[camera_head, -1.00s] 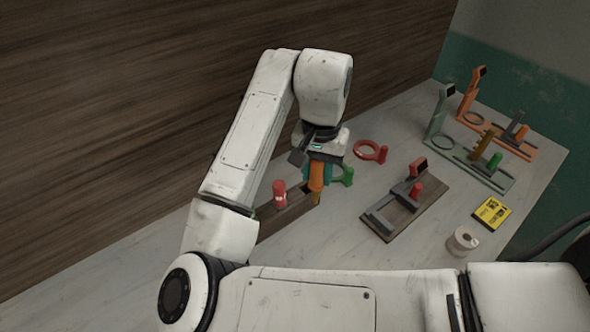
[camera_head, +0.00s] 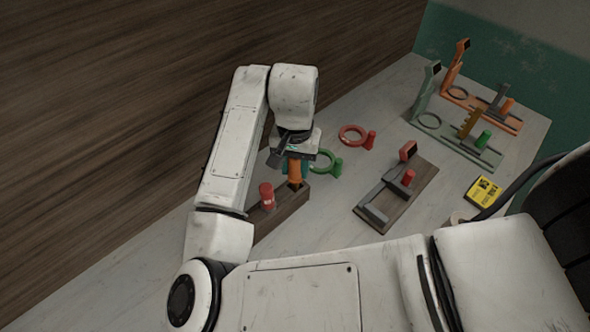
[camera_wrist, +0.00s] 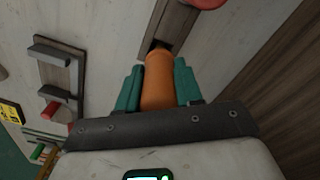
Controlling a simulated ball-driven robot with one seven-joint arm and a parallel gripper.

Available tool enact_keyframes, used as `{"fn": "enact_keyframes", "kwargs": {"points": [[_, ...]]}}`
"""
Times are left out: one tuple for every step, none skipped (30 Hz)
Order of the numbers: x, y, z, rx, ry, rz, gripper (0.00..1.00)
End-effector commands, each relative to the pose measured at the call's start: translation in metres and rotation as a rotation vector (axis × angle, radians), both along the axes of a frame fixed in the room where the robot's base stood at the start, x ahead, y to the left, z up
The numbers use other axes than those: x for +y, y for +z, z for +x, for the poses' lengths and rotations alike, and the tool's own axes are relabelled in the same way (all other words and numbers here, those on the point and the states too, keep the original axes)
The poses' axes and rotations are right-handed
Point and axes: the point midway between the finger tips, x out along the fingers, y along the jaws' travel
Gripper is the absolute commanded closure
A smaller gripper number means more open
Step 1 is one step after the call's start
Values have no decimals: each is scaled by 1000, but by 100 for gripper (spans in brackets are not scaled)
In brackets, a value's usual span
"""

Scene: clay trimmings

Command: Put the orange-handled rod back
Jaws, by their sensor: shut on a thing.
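My gripper (camera_head: 295,170) is shut on the orange handle (camera_head: 295,175) of the rod, just over the far end of a dark wooden block (camera_head: 284,216). In the wrist view the handle (camera_wrist: 159,82) stands between the two teal fingers (camera_wrist: 158,88). Its far end meets a dark square opening (camera_wrist: 161,45) in the wooden block (camera_wrist: 173,27). The rod's metal part is hidden, and I cannot tell how deep it sits. A red-handled piece (camera_head: 266,195) stands in the same block, nearer the left end.
Green (camera_head: 322,162) and red (camera_head: 352,135) rings with handles lie just beyond the block. A wooden stand (camera_head: 397,197) with a red handle is to the right. Green (camera_head: 455,142) and orange (camera_head: 487,110) stands are farther back, with a yellow box (camera_head: 483,191) nearer.

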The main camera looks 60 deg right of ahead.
Motion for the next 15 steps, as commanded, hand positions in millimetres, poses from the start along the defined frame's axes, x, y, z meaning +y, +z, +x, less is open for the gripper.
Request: {"fn": "enact_keyframes", "kwargs": {"points": [[1,-7,0,2,2,2,100],[1,-11,0,2,2,2,100],[0,-16,0,2,2,0,100],[1,-19,0,2,1,0,100],[0,-21,0,1,1,1,100],[0,-22,0,1,1,0,100],[0,-22,0,0,1,0,100],[0,-22,0,0,1,-1,100],[0,-22,0,0,1,-1,100],[0,-22,0,0,0,0,100],[0,-22,0,0,0,0,100],[0,-22,0,0,0,0,100],[0,-23,0,0,0,0,100],[0,-24,0,0,1,0,100],[0,-25,0,0,1,0,100]]}}
